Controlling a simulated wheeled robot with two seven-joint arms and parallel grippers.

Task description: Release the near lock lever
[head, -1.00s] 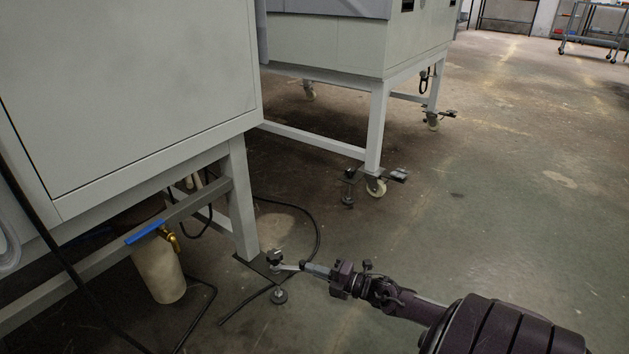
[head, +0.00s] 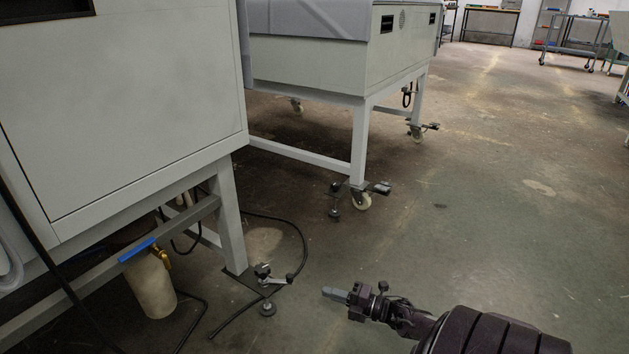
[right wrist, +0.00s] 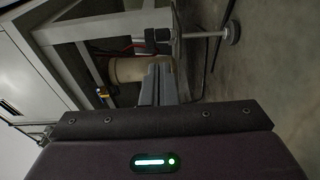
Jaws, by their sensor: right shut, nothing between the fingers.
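The near lock lever (head: 277,280) is a light metal arm with a black knob, sticking out to the right from the foot assembly below the near machine's leg. A dark clamp piece sits above the arm and a round foot pad (head: 267,309) rests on the floor. My right gripper (head: 326,292) is shut and empty, to the right of the knob with a visible gap. In the right wrist view its grey fingers (right wrist: 157,84) lie together, and the foot's rod and pad (right wrist: 233,33) show sideways beyond them. My left gripper is not in view.
A black cable (head: 303,240) curves over the floor close by. The second machine's caster (head: 361,201) stands farther back. Floor at right is clear.

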